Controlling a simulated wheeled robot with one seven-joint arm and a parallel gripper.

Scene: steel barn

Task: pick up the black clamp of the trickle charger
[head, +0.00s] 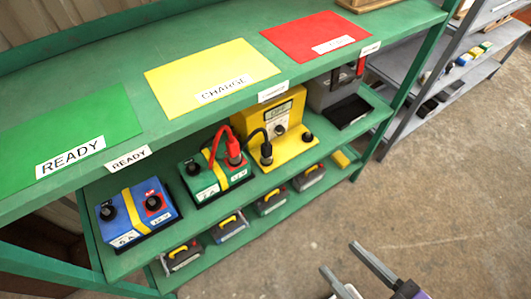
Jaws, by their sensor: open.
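The trickle charger (272,120) is a yellow box with a dial on its front, standing on the middle green shelf. Its black clamp (266,153) sits at the left front of the charger's yellow base, with a black cable looping down to it. Its red clamp (233,152) is at the red terminal of a green battery (205,180) with a yellow strap. My gripper (342,258) is at the bottom of the view, over the floor, open and empty, well apart from the black clamp and in front of the shelves.
A blue battery (138,215) stands left of the green one, and a grey case (330,92) right of the charger. The top shelf above carries green, yellow (205,75) and red mats. Several batteries with yellow handles stand on the bottom shelf. The concrete floor (440,190) is clear.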

